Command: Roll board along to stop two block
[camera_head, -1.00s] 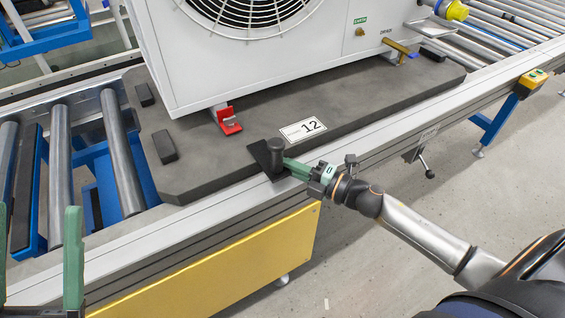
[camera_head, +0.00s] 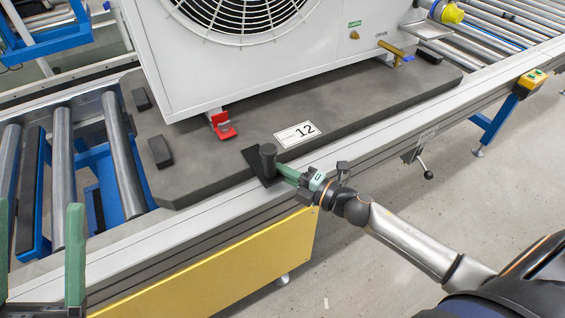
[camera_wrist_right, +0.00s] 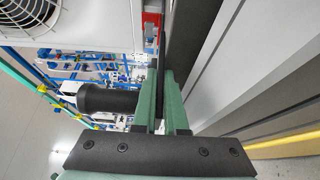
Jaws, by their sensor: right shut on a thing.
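The board (camera_head: 365,118) is a dark grey slab labelled 12 (camera_head: 297,134), lying on the roller conveyor. It carries a large white unit with a fan (camera_head: 300,62). A black handle post (camera_head: 268,160) on a black plate stands at its near edge. My right gripper (camera_head: 285,172) is shut at this handle from the near side. In the right wrist view its green fingers (camera_wrist_right: 162,103) close on the thin dark plate, beside the black post (camera_wrist_right: 108,98). My left gripper (camera_head: 38,208) is open and empty at the lower left. I cannot pick out a stop two block for certain.
Bare rollers (camera_head: 63,165) lie left of the board, with blue framework between them. More rollers (camera_head: 490,38) lie to the right. A metal side rail (camera_head: 170,232) runs along the near side, above a yellow panel (camera_head: 230,255). A yellow button box (camera_head: 532,82) is on the rail.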

